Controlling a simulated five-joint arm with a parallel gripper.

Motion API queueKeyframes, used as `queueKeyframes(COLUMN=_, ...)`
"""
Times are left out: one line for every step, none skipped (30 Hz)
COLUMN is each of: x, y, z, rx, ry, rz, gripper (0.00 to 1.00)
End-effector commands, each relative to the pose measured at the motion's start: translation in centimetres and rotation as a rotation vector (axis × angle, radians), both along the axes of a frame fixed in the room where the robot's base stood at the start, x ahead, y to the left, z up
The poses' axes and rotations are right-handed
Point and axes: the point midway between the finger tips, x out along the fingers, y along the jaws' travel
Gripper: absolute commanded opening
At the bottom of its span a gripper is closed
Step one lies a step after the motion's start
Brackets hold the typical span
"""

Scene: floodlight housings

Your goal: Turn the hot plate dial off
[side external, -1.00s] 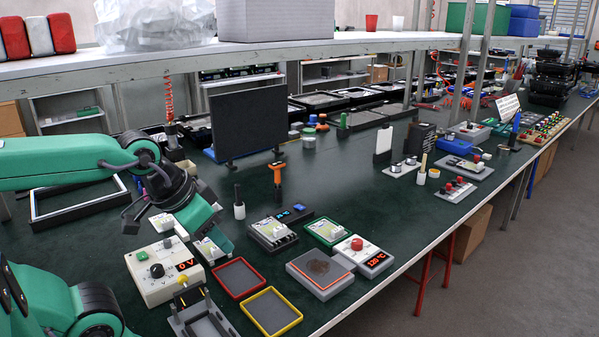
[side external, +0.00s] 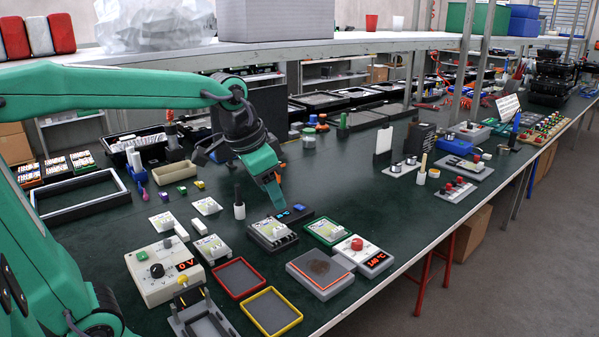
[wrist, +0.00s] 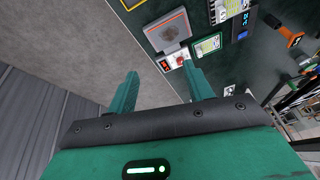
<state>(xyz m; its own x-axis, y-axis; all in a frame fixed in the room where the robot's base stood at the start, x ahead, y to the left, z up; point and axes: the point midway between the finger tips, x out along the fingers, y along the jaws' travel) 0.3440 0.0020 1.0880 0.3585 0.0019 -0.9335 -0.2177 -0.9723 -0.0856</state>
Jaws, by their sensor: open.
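The hot plate (side external: 320,271) is a grey block with a brown-stained top, near the table's front edge. Its control box (side external: 376,259) adjoins it on the right, with a red dial (side external: 357,244) and a lit display (side external: 378,259) that appears to read 140 °C. In the wrist view, the hot plate (wrist: 168,33) and red dial (wrist: 181,61) show ahead, between and beyond the fingers. My gripper (wrist: 160,70) is open and empty. In the side view my gripper (side external: 277,204) hangs above the table, left of and behind the dial, apart from it.
A green-framed board (side external: 328,232) and a grey module with a blue display (side external: 271,234) stand close to the dial. Red (side external: 239,295) and yellow (side external: 298,322) trays lie left of the hot plate.

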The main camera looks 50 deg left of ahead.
Motion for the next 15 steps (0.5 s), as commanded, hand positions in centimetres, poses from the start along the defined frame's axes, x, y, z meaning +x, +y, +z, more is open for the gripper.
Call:
queueKeyframes(x=1.2, y=0.0, z=0.0, rx=0.007, ry=0.014, rz=-0.017, gripper=0.51)
queueKeyframes(x=1.8, y=0.0, z=0.1, rx=0.01, ry=0.02, rz=-0.027, gripper=0.51)
queueKeyframes(x=2.7, y=0.1, z=0.1, rx=0.015, ry=0.027, rz=-0.04, gripper=0.51)
queueKeyframes(x=3.4, y=0.1, z=0.1, rx=0.019, ry=0.033, rz=-0.051, gripper=0.51)
queueKeyframes(x=4.0, y=0.1, z=0.0, rx=0.023, ry=0.039, rz=-0.062, gripper=0.51)
queueKeyframes(x=4.8, y=0.1, z=0.0, rx=0.027, ry=0.048, rz=-0.076, gripper=0.51)
queueKeyframes(x=5.5, y=0.1, z=0.0, rx=0.031, ry=0.053, rz=-0.086, gripper=0.51)
queueKeyframes(x=6.1, y=0.1, z=-0.1, rx=0.035, ry=0.059, rz=-0.097, gripper=0.51)
queueKeyframes(x=7.0, y=0.2, z=-0.2, rx=0.039, ry=0.067, rz=-0.112, gripper=0.51)
queueKeyframes(x=7.6, y=0.2, z=-0.3, rx=0.042, ry=0.073, rz=-0.122, gripper=0.51)
queueKeyframes(x=8.2, y=0.2, z=-0.4, rx=0.046, ry=0.079, rz=-0.133, gripper=0.51)
queueKeyframes(x=9.1, y=0.2, z=-0.6, rx=0.05, ry=0.087, rz=-0.147, gripper=0.51)
queueKeyframes(x=9.7, y=0.2, z=-0.8, rx=0.053, ry=0.094, rz=-0.157, gripper=0.51)
queueKeyframes(x=10.3, y=0.2, z=-1.0, rx=0.056, ry=0.099, rz=-0.169, gripper=0.51)
queueKeyframes(x=11.2, y=0.3, z=-1.2, rx=0.06, ry=0.107, rz=-0.182, gripper=0.51)
